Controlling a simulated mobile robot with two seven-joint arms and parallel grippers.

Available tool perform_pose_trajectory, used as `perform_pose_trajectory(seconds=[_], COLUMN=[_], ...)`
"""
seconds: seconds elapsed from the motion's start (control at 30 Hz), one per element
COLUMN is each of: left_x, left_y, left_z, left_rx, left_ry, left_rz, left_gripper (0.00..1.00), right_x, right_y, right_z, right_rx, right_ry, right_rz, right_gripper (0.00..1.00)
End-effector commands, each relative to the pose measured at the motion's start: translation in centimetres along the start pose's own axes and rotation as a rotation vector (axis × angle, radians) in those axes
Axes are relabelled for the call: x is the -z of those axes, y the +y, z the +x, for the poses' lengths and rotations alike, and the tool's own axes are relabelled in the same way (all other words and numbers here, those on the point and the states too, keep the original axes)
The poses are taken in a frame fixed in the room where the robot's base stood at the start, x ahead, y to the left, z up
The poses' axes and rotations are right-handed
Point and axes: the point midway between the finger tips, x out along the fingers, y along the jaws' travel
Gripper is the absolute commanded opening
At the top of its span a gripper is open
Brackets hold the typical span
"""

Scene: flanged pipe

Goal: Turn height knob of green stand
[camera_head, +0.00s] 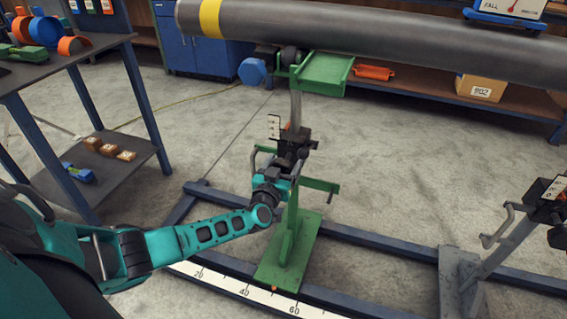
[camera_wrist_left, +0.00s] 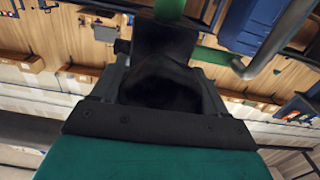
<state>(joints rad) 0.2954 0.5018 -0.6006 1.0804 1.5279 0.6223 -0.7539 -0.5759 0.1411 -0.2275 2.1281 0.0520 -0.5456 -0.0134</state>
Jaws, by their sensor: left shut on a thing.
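The green stand (camera_head: 289,235) stands upright on the floor frame, with its green cradle (camera_head: 322,70) under the pipe. My left gripper (camera_head: 285,166) is at the dark clamp block midway up the stand's post, shut on the height knob there. The knob is mostly hidden by the gripper in the head view. In the wrist view the dark knob (camera_wrist_left: 165,82) sits between my dark fingers, in shadow, and the green post (camera_wrist_left: 170,9) shows at the top edge. My right gripper is not in view.
The grey pipe (camera_head: 390,42) with a yellow band runs overhead. A grey stand (camera_head: 461,275) with a crank stands at the right. A scale strip (camera_head: 225,281) lies along the blue floor frame. A workbench (camera_head: 70,60) is at the left. Floor between is clear.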

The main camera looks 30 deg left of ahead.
Motion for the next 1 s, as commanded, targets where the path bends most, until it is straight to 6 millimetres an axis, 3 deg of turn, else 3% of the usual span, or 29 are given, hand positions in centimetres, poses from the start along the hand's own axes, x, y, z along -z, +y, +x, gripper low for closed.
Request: perform_pose_trajectory(seconds=[1.0], left_x=[0.0], left_y=[0.1], left_z=[-0.1], left_rx=[-0.001], left_ry=[-0.004], left_rz=[0.915], left_gripper=[0.43], right_x=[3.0], right_y=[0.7], right_z=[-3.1], right_rx=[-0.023], right_ry=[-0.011], right_rz=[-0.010], right_gripper=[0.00])
